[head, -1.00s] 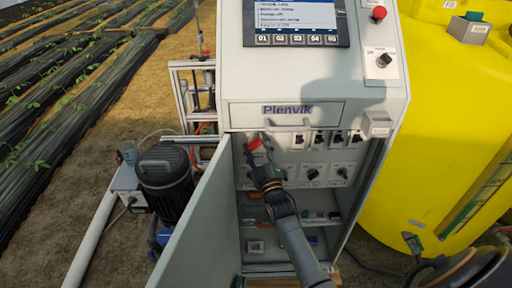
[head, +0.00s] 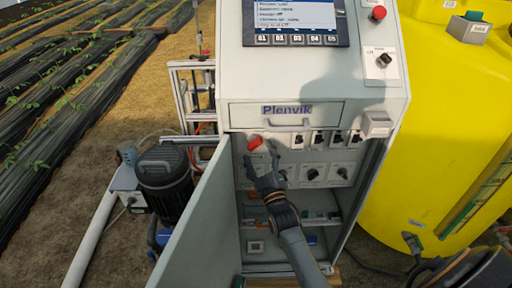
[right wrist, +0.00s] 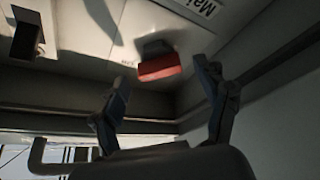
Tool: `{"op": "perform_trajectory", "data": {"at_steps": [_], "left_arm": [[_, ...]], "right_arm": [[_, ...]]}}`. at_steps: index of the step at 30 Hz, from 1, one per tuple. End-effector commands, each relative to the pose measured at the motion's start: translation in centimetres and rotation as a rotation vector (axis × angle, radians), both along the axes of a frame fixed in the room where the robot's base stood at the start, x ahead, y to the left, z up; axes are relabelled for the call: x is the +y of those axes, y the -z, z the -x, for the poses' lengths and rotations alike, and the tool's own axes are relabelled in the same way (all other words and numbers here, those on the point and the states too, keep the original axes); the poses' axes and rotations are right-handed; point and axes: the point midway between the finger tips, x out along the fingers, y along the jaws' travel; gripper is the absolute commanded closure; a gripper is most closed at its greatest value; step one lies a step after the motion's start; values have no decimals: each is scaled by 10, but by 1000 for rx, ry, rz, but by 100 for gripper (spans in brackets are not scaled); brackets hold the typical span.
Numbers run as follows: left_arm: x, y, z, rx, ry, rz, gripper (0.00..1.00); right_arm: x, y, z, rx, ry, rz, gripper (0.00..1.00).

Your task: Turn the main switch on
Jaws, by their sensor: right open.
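The main switch (head: 254,143) is a red handle at the upper left of the panel inside the open cabinet. In the right wrist view, its red grip (right wrist: 160,67) sticks out from the panel beside a label starting "Mai". My right gripper (head: 262,157) is open just below and in front of the switch. In the wrist view, the two fingers (right wrist: 162,78) stand apart on either side of the red grip, with a visible gap. Nothing is held.
The cabinet door (head: 203,225) stands open to the left of my right arm. Smaller black switches (head: 318,138) and knobs (head: 313,173) sit right of the main switch. A drawer front (head: 286,112) is just above. A yellow tank (head: 440,150) stands at right.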

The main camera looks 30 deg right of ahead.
Motion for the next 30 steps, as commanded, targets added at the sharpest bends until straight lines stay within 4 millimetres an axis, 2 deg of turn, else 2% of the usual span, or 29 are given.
{"op": "perform_trajectory", "data": {"at_steps": [1, 6, 12, 18, 30], "left_arm": [[-1, 0, 0, 0, 0, 1, 66], [-1, 0, -1, -1, 0, 1, 66], [-2, 0, -1, -1, -1, 2, 66], [-2, 0, -1, -1, 0, 2, 66], [-2, 0, -1, -1, 0, 2, 66]], "right_arm": [[2, 5, 12, 4, 0, -2, 26], [8, 15, 48, 5, 1, 0, 26], [13, 23, 76, 3, 0, 0, 26], [14, 25, 86, 1, 0, 0, 26], [14, 25, 86, 1, 0, 0, 26]]}}
